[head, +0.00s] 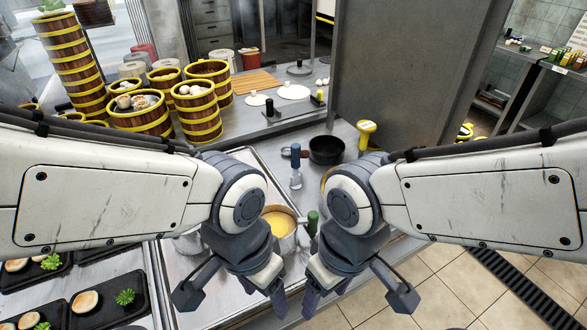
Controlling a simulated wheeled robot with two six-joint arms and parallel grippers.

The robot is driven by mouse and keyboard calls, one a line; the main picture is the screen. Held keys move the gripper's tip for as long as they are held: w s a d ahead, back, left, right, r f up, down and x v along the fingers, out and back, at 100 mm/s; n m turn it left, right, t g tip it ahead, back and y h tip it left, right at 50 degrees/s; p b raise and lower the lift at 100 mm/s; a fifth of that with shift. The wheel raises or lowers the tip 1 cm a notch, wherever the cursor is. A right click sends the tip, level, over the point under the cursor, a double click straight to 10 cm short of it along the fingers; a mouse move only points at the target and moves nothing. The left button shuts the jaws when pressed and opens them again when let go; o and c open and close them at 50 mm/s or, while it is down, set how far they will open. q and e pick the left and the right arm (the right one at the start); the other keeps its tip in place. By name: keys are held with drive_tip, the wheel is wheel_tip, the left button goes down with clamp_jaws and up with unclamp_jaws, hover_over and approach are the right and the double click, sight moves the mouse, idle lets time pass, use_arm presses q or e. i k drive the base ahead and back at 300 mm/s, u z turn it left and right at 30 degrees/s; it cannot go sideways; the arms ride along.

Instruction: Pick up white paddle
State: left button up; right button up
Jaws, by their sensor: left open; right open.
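No thing in view is clearly the white paddle. A flat white disc (293,91) and a smaller white disc (256,99) lie on the far counter. A tool with a blue handle (296,152) and a pale lower end stands on the near counter, beyond my grippers. I cannot tell whether any of these is the paddle. My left gripper (277,298) and my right gripper (312,300) point down side by side at the bottom centre. Both are open and look empty. Their fingertips are partly hidden, and both are apart from the discs.
Bamboo steamers (199,110) with yellow bands stand at the left, with a tall stack (72,60). A black pan (326,150) and a yellow tool (366,128) lie ahead. A pot of yellow liquid (279,224) is beside my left arm. Black trays (108,296) lie lower left.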

sight(295, 185)
drive_tip(key=z, duration=0.1)
drive_tip(key=k, duration=1)
drive_tip(key=u, duration=0.95)
drive_tip(key=i, duration=0.85)
drive_tip(key=z, duration=0.05)
